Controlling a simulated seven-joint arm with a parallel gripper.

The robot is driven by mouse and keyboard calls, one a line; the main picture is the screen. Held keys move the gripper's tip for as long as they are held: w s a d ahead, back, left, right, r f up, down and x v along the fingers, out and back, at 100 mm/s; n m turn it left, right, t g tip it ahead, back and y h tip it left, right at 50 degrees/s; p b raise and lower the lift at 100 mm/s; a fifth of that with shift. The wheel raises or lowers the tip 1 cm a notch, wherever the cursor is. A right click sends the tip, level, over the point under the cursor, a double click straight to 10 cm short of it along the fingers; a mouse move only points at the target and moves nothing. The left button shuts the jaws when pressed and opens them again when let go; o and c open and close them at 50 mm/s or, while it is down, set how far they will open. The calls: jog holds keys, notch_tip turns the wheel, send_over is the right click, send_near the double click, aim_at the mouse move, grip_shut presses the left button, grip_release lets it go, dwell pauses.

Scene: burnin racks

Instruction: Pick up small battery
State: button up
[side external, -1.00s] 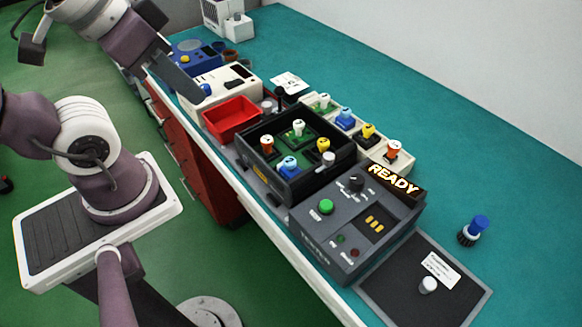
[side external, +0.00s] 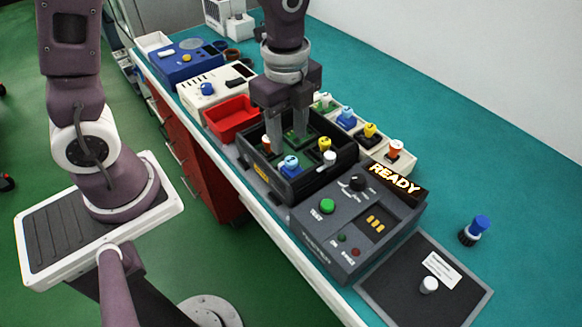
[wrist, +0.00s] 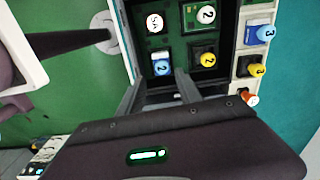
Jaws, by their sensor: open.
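Several colour-capped cells stand upright in the black open box; none is clearly marked as the small battery.
The black box (side external: 278,184) has raised walls. A beige rack of capped cells (side external: 406,160) stands along its right. The tester (side external: 330,235), lit READY, is in front, with a red bin (side external: 226,117) behind.

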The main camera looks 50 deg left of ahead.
aim_at(291, 160)
jog(key=shift+m, duration=0.4)
jog(key=f, duration=0.8)
jog(key=shift+w+f, duration=0.15)
jog(key=shift+w, duration=0.15)
grip_shut()
